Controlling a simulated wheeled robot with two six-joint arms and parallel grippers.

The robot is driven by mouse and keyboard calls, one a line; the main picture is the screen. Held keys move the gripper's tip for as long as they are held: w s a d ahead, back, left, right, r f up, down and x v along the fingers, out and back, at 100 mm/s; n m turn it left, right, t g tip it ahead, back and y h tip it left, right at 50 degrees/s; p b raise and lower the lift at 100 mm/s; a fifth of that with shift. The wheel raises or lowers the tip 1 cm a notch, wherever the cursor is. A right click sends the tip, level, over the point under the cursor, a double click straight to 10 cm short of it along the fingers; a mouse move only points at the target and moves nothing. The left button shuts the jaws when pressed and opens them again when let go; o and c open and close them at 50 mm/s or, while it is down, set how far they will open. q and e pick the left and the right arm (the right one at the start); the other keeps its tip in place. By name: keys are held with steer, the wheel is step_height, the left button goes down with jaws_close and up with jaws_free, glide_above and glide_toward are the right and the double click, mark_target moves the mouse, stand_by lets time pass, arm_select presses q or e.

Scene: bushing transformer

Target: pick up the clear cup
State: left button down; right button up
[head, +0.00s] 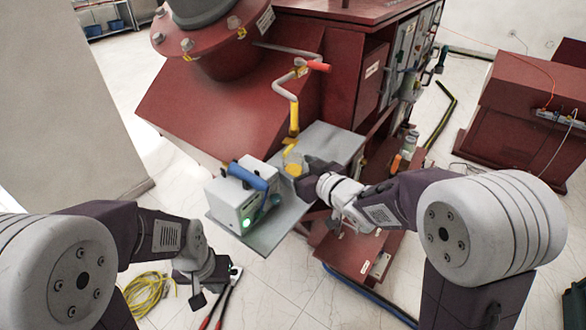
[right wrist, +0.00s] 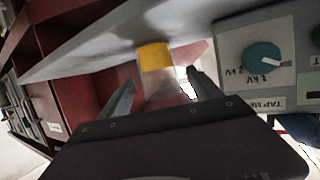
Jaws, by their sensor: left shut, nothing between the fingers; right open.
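The clear cup (head: 293,169), with yellow in it, stands on the grey shelf (head: 338,143) below a yellow-ended pipe. In the right wrist view the cup (right wrist: 156,60) shows as a yellow band with a clear part, seen between the two fingers. My right gripper (head: 307,170) is open beside the cup and partly hides it; it also shows in the right wrist view (right wrist: 158,82). I cannot tell whether a finger touches the cup. My left gripper (head: 198,297) is shut and empty, low at the left, away from the shelf.
A white tester box (head: 232,205) with a blue handle and green light stands on the shelf left of the cup; its dial (right wrist: 262,57) is close in the right wrist view. The pipe (head: 293,115) hangs above the cup. The red transformer (head: 230,95) stands behind. Yellow cable (head: 150,297) lies on the floor.

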mark_target(289, 161)
steer(key=p+x, duration=0.1)
steer(key=x, duration=0.3)
steer(key=shift+w+a+r+p, duration=0.1)
steer(key=shift+a+r+p, duration=0.05)
steer(key=shift+p, duration=0.2)
steer(key=shift+w+a+f, duration=0.1)
steer(key=shift+w+f, duration=0.15)
steer(key=shift+w, duration=0.15)
steer(key=shift+s+r, duration=0.1)
steer(key=shift+s, duration=0.1)
steer(key=c, duration=1.4)
steer(key=shift+w, duration=0.1)
steer(key=shift+c, duration=0.9)
